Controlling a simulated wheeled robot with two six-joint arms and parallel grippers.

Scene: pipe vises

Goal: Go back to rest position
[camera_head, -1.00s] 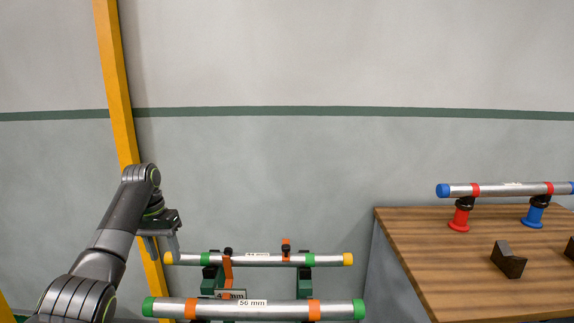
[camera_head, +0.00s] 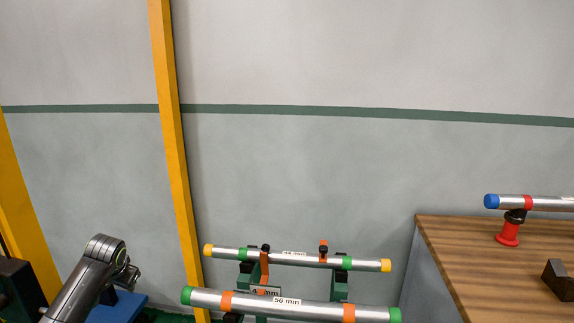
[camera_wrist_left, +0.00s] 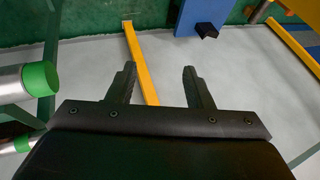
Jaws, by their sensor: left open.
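My left arm comes in at the lower left of the head view, and its gripper is mostly hidden behind the arm's own links there. In the left wrist view my left gripper (camera_wrist_left: 160,88) is open, with nothing between its two fingers. My right gripper is in neither view.
A pipe with yellow ends (camera_head: 300,258) and a 56 mm pipe with green ends (camera_head: 330,308) lie on green vises. A wooden-topped bench (camera_head: 470,260) stands right, holding a blue-ended pipe (camera_head: 550,203). A yellow post (camera_head: 174,150) and a blue object (camera_head: 125,308) are left.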

